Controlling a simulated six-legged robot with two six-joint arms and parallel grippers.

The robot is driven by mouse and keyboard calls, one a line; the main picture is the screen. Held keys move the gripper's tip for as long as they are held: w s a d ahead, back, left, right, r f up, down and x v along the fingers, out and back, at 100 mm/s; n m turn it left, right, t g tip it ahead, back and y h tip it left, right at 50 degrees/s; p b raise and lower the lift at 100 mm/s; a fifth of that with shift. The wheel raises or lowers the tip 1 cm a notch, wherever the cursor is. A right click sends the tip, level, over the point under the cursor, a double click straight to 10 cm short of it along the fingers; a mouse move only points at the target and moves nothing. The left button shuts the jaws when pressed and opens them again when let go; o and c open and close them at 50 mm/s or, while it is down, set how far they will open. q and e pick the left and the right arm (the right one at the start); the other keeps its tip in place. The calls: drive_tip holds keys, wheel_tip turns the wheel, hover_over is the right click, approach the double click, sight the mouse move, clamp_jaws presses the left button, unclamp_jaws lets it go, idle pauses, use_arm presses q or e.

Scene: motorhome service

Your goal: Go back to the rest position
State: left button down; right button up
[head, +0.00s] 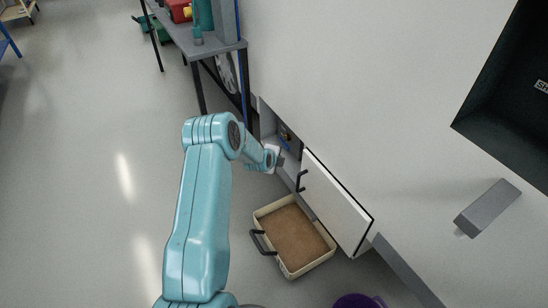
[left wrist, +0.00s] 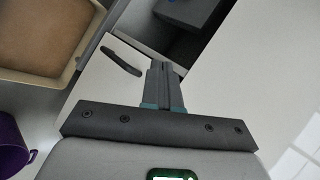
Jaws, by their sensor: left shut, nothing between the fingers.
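My left arm reaches in the head view to the low opening in the white motorhome side. My left gripper (head: 277,160) is small there, at the opening beside the open white hatch door (head: 338,206). In the left wrist view, the gripper (left wrist: 163,66) has its two fingers together with nothing between them. The hatch door (left wrist: 105,80) with its dark handle (left wrist: 121,58) lies behind the fingers, and the dark compartment (left wrist: 157,32) is just beyond the tips. I cannot tell whether the fingers touch anything. My right gripper is in neither view.
A cream tray (head: 257,219) with a brown bottom and dark handle is on the floor below the door. A purple bucket (head: 358,301) stands at the bottom edge. A grey workbench (head: 213,47) stands beyond the opening. The floor to the left is clear.

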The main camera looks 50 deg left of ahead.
use_arm(q)
drive_tip(key=w+d+m+h, duration=0.1)
drive_tip(key=w+d+h, duration=0.15)
drive_tip(key=d, duration=0.65)
drive_tip(key=w+d+m+h, duration=0.1)
drive_tip(key=w+d+m, duration=0.15)
drive_tip(key=d, duration=0.65)
drive_tip(key=s+d+f+n+g+h, duration=0.25)
drive_tip(key=s+d, duration=0.35)
drive_tip(key=d, duration=0.6)
drive_tip(key=s+d+f+n+g+h, duration=0.1)
drive_tip(key=s+d+f+n+h, duration=0.15)
drive_tip(key=s+d, duration=0.65)
drive_tip(key=s+d+n+g, duration=0.4)
drive_tip(key=s+d+n, duration=0.4)
drive_tip(key=s+n, duration=0.45)
wheel_tip(320, 180, up, 15)
drive_tip(key=p, duration=1.5)
drive_tip(key=shift+f, duration=0.2)
